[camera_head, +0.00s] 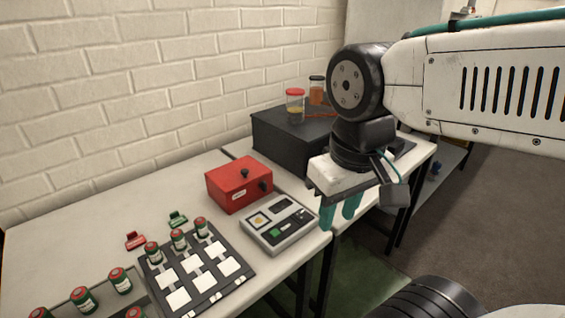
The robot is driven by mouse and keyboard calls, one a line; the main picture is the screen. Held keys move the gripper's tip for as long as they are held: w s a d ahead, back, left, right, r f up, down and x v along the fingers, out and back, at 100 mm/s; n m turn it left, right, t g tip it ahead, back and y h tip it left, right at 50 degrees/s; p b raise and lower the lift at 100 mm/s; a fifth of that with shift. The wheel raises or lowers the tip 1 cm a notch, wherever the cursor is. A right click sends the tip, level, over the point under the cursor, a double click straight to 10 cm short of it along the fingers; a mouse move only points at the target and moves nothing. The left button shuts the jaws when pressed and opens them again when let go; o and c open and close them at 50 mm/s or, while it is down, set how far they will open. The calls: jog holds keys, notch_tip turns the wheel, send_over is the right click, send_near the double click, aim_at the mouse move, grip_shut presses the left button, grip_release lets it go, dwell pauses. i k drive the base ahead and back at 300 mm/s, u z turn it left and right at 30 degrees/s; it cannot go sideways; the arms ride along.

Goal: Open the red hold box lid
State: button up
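The red hold box (236,190) stands on the white table near the wall. Its lid looks shut, with a dark knob (244,173) on top. Another dark knob and a pale label show on its front side. My gripper (338,222) hangs to the right of the box, past the table's edge, with its teal fingers pointing down. The gripper is apart from the box. A gap shows between the fingers and nothing is seen held in them.
A grey device with a screen (280,225) sits right in front of the box. A black rack (195,272) with white squares and several red-capped jars stands left. A dark case (290,130) bearing jars is behind. Small red (135,241) and green (178,219) pieces lie left.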

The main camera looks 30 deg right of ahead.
aim_at(230, 177)
jog(key=z, duration=0.05)
jog(key=k, duration=1)
jog(key=z, duration=0.85)
jog(key=i, duration=0.85)
jog(key=u, duration=0.45)
jog(key=i, duration=1)
jog(key=u, duration=0.85)
